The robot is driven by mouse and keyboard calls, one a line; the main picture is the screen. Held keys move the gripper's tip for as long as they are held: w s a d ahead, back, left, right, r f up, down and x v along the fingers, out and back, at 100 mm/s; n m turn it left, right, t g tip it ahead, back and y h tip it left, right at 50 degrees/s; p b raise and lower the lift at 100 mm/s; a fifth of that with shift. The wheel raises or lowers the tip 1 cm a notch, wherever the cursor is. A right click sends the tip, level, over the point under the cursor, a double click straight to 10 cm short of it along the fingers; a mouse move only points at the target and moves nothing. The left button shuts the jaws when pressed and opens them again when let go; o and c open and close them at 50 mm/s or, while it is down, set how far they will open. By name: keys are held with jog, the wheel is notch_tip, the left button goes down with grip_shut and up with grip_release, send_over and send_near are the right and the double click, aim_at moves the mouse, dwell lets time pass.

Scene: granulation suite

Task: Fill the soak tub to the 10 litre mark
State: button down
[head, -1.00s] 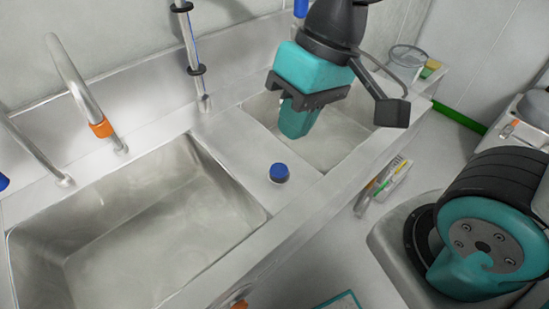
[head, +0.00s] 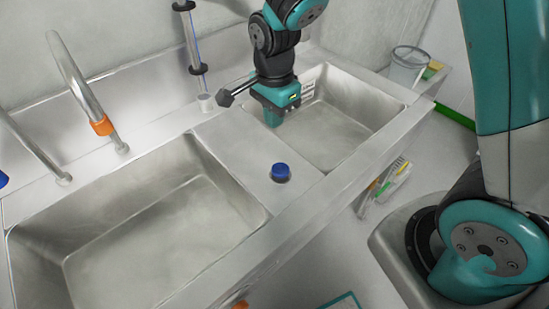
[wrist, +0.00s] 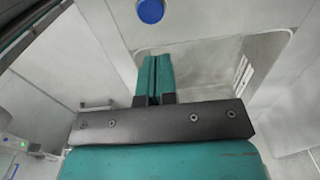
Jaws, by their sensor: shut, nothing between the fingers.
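The right basin (head: 385,118) is a steel tub with a small marked label (head: 308,88) on its back wall; the label also shows in the wrist view (wrist: 243,70). I cannot read its marks or see any clear water line. The larger left basin (head: 130,235) looks empty. My gripper (head: 273,122) is at the left end of the right basin, pointing down, its tips by the inner left wall. In the wrist view its fingers (wrist: 154,65) are together with nothing between them. A blue round knob (head: 281,171) sits on the deck between the basins; it also shows in the wrist view (wrist: 151,10).
A curved tap with an orange collar (head: 102,126) and a thinner spout (head: 35,148) stand behind the left basin. A vertical tube with black clamps (head: 191,40) is on the back wall. A clear bucket (head: 408,68) stands beyond the right basin.

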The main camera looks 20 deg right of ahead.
aim_at(275, 166)
notch_tip(275, 166, down, 14)
jog(key=p, duration=0.3)
dwell(0.4)
